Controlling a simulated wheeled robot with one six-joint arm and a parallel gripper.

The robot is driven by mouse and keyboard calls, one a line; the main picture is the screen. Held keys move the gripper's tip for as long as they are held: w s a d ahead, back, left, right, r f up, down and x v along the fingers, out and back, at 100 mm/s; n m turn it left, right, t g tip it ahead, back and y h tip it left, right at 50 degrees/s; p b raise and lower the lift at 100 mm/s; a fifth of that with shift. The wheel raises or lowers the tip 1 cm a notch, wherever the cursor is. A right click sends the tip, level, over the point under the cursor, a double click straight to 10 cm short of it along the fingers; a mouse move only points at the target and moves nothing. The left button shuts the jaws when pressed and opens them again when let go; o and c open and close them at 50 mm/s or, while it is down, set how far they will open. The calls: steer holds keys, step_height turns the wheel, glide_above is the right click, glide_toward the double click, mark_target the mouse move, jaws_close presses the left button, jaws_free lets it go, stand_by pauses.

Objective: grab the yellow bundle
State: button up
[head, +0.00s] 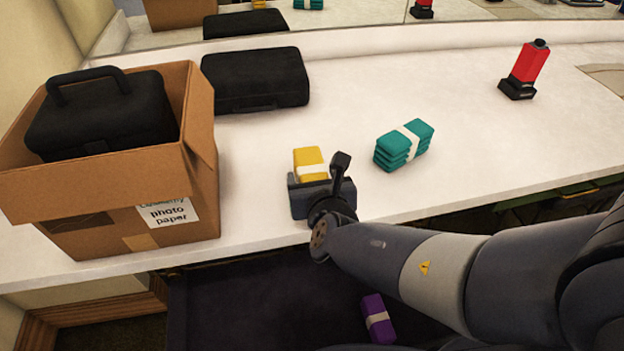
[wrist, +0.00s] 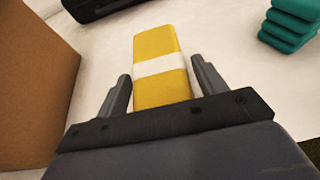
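The yellow bundle (head: 309,163) with a white band lies on the white counter, just beyond my gripper in the head view. In the wrist view the yellow bundle (wrist: 161,66) extends from between the two fingers outward, with a gap on each side. My gripper (wrist: 162,84) is open around its near end, and no finger touches it that I can see. In the head view my gripper (head: 308,183) hides the bundle's near part.
A cardboard box (head: 120,215) holding a black case (head: 105,120) stands at left. Another black case (head: 255,80) lies behind. A teal bundle (head: 404,146) lies to the right, a red-and-black object (head: 525,70) farther right. A purple bundle (head: 378,319) is below the counter edge.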

steer(key=c, duration=0.9)
steer(key=shift+r, duration=0.15)
